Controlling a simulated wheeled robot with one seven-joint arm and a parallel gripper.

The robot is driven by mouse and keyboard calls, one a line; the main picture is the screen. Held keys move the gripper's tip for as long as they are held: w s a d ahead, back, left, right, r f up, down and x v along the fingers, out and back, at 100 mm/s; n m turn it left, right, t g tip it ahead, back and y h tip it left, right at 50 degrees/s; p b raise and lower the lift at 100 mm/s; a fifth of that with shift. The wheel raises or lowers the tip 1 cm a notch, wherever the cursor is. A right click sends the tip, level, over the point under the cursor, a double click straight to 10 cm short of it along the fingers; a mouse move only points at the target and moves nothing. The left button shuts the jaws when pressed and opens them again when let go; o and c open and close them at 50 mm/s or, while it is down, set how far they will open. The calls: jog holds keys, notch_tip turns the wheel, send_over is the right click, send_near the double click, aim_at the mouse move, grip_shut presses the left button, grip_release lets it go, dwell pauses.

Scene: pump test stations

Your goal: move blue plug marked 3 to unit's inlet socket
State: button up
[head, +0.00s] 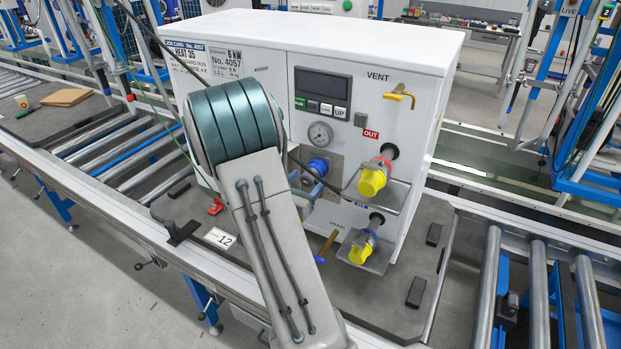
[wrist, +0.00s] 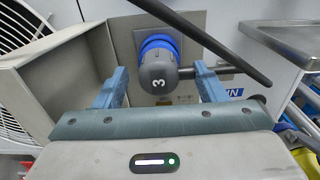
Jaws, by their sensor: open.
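The plug marked 3 (wrist: 157,72) has a dark grey end and a blue ring, and sits against a square plate on the unit's front. In the head view its blue part (head: 319,166) shows just right of my arm. In the head view the gripper is mostly hidden by my arm. The lower right socket (head: 371,238) has a blue ring, a yellow cap (head: 362,252) and a blue label above it, which reads IN in the wrist view.
The upper socket by the red OUT sign (head: 371,134) has a red ring and yellow cap (head: 372,182). A dark cable (wrist: 205,38) crosses above the plug. A yellow vent valve (head: 400,95) juts out upper right. The unit stands on a dark pallet (head: 395,318) between rollers.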

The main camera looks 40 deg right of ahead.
jog(key=b+v, duration=0.1)
jog(key=v, duration=0.9)
jog(key=shift+s+a, duration=0.15)
jog(key=shift+a, duration=0.15)
jog(key=s+a+m+g+y, duration=0.2)
jog(key=s+m+g+y, duration=0.6)
jog(key=s+m, duration=0.6)
jog(key=a+r+m+t+y, duration=0.2)
jog(key=a+m+y, duration=0.2)
jog(key=a, duration=0.4)
jog(key=a+r+m+t+y, duration=0.2)
jog(key=a+m+y, duration=0.2)
jog(key=a, duration=0.3)
jog(key=shift+a+m+y, duration=0.3)
jog(key=shift+a, duration=0.1)
jog(key=shift+s, duration=0.15)
